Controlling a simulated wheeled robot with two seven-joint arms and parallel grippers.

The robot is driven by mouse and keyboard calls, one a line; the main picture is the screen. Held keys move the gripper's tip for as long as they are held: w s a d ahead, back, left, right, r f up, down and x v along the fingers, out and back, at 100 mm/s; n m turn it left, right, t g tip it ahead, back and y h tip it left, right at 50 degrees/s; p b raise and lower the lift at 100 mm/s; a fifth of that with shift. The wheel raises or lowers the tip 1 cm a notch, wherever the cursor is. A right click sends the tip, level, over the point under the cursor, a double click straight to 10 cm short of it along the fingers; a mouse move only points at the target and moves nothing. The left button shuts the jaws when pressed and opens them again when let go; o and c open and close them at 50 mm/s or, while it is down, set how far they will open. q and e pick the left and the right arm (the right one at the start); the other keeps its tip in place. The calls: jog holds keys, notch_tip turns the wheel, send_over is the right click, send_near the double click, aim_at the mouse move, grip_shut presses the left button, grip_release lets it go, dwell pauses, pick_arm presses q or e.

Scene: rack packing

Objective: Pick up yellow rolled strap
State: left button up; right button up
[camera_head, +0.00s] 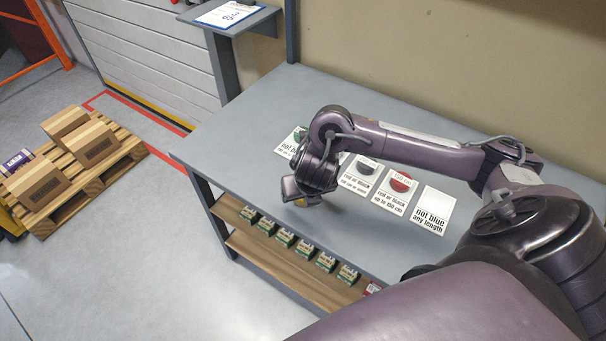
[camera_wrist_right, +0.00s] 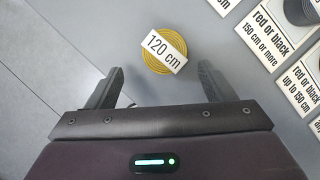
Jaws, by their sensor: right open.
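The yellow rolled strap (camera_wrist_right: 177,37) lies on the grey table in the right wrist view, with a white label reading "120 cm" across it. My right gripper (camera_wrist_right: 160,82) is open and empty, and the strap sits just beyond its fingertips, roughly centred between them. My left gripper is not in view.
Several white cards lie along the table (camera_head: 262,110), including "not blue any length" (camera_head: 432,212). A red roll (camera_head: 401,182) and a dark roll (camera_head: 366,165) rest on cards. Small green-and-white boxes (camera_head: 285,238) line the shelf below. A pallet with cartons (camera_head: 88,144) stands at left.

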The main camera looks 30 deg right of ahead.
jog(key=x, duration=0.2)
jog(key=d+x, duration=0.1)
jog(key=x, duration=0.1)
jog(key=shift+w+f+b, duration=0.15)
jog(key=shift+w+b, duration=0.1)
jog(key=shift+b, duration=0.05)
jog(key=shift+c, duration=0.4)
jog(key=c, duration=1)
